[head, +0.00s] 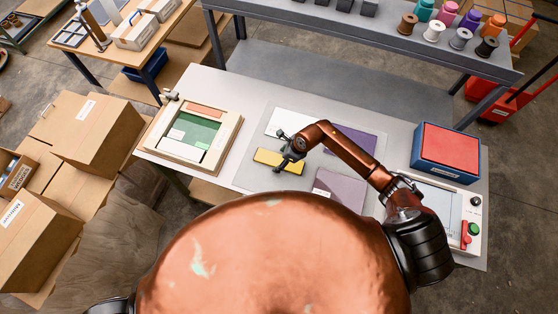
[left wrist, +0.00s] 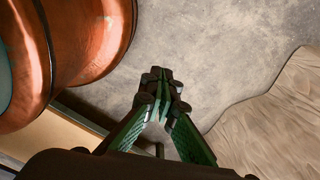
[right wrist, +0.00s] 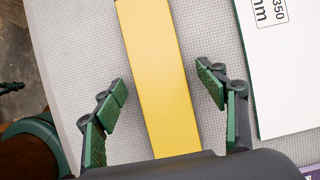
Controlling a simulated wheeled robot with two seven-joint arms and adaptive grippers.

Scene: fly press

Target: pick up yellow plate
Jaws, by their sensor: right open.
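The yellow plate (head: 268,157) is a long, narrow flat piece lying on the grey mat on the table. In the right wrist view the yellow plate (right wrist: 160,75) runs up the middle of the picture. My right gripper (head: 281,154) is over it, and the right wrist view shows its fingers (right wrist: 163,88) open, one on each side, with a gap to both edges. The plate is not gripped. My left gripper (left wrist: 162,84) shows in the left wrist view with its fingertips together and nothing visible between them, above the floor. It is hidden in the head view.
A white plate (right wrist: 285,70) with a printed label lies beside the yellow one. Purple plates (head: 340,188) lie around it on the mat. A cream frame with a green panel (head: 200,132) stands at left, a blue box with red top (head: 447,152) at right. Cardboard boxes (head: 95,125) stand left.

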